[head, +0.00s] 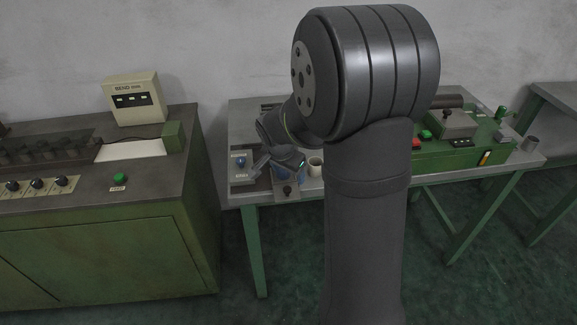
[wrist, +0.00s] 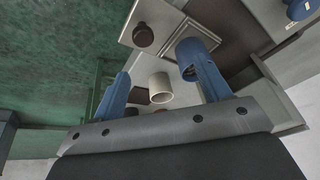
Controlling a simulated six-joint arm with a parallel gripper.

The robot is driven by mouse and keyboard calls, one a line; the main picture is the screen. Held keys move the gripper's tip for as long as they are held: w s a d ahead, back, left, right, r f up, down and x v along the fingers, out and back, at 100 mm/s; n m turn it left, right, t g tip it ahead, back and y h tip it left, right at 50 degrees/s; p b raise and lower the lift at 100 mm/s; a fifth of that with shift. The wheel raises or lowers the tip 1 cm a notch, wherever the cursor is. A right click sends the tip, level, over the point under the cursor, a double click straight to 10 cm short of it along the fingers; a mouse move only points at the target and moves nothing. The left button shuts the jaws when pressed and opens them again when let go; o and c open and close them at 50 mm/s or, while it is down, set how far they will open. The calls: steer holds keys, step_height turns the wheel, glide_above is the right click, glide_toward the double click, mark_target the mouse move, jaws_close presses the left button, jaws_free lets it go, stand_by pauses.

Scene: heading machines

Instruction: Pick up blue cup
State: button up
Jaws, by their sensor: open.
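The blue cup (wrist: 188,53) shows in the wrist view as a short blue cylinder with a dark opening, at the tip of the right-hand finger. I cannot tell if they touch. My gripper (wrist: 160,68) is open, with two blue fingers spread apart and nothing held between them. In the head view, a blue patch (head: 290,173) shows below my gripper at the left end of the table; I cannot tell if it is the cup or a finger. The exact fingertips are hard to make out there.
A cream cup (wrist: 160,88) stands close by, also seen in the head view (head: 315,167). A dark knob (wrist: 143,35) sits on a light plate beside the blue cup. A blue knob (head: 241,160) is on a box at left. A green machine (head: 455,148) stands right.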

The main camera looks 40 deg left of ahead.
steer(key=w+a+r+m+g, duration=0.2)
steer(key=a+r+m, duration=0.1)
steer(key=r+m, duration=0.4)
steer(key=w+a+r+m+g, duration=0.2)
steer(key=w+r+m, duration=0.1)
steer(key=r+m, duration=0.35)
steer(key=shift+m+h, duration=0.25)
steer(key=shift+h, duration=0.15)
step_height(320, 180, down, 18)
steer(key=shift+s+a+r, duration=0.1)
steer(key=shift+r, duration=0.1)
steer(key=c, duration=1.1)
steer(key=shift+r, duration=0.1)
